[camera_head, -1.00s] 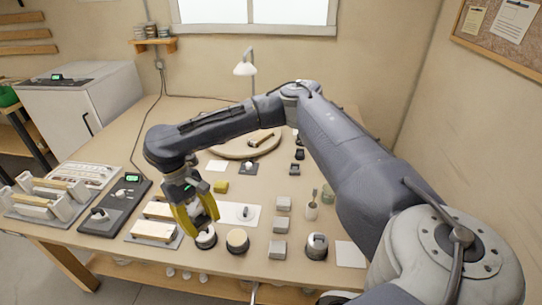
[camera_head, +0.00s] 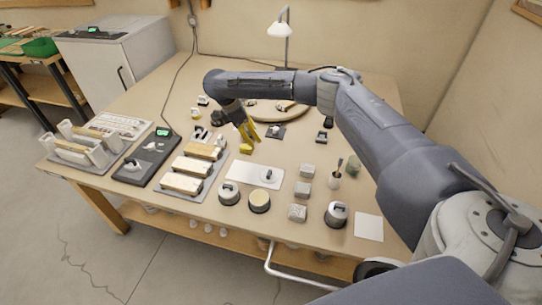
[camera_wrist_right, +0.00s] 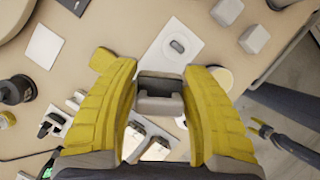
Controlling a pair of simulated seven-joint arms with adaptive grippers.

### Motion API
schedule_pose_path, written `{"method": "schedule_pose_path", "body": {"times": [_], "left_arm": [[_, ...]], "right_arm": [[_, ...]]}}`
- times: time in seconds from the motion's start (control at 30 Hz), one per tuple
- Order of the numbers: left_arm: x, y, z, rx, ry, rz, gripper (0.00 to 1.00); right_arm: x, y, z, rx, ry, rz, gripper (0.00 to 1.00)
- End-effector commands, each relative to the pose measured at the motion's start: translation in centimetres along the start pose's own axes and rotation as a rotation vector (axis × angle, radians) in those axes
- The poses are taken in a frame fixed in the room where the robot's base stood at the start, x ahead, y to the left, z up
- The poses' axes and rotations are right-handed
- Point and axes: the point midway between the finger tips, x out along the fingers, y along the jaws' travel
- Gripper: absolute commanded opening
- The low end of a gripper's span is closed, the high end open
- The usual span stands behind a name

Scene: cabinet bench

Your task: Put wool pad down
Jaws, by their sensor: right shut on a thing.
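In the head view the held piece cannot be made out. A white mat (camera_head: 240,168) with a small grey piece on it lies in front of the gripper; it also shows in the wrist view (camera_wrist_right: 165,58). My left gripper is not in view.
Round pots (camera_head: 229,193) and a cream-topped dish (camera_head: 259,202) stand near the front edge. Grey blocks (camera_head: 302,188) are to their right. A tray of wood-topped blocks (camera_head: 181,185) lies left. A round board (camera_head: 262,109) and lamp (camera_head: 280,30) are behind.

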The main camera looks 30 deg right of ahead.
Motion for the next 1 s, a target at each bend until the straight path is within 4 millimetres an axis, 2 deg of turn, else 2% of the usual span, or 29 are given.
{"method": "schedule_pose_path", "body": {"times": [0.5, 0.8, 1.0], "left_arm": [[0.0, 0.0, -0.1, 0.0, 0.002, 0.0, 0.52], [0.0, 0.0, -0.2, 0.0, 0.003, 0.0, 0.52], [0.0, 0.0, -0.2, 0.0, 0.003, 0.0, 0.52]], "right_arm": [[2.1, 5.5, 5.5, -0.552, 0.003, 0.232, 0.02], [2.4, 7.7, 8.2, -0.797, 0.003, 0.335, 0.02], [2.5, 8.4, 9.3, -0.889, 0.003, 0.372, 0.02]]}}
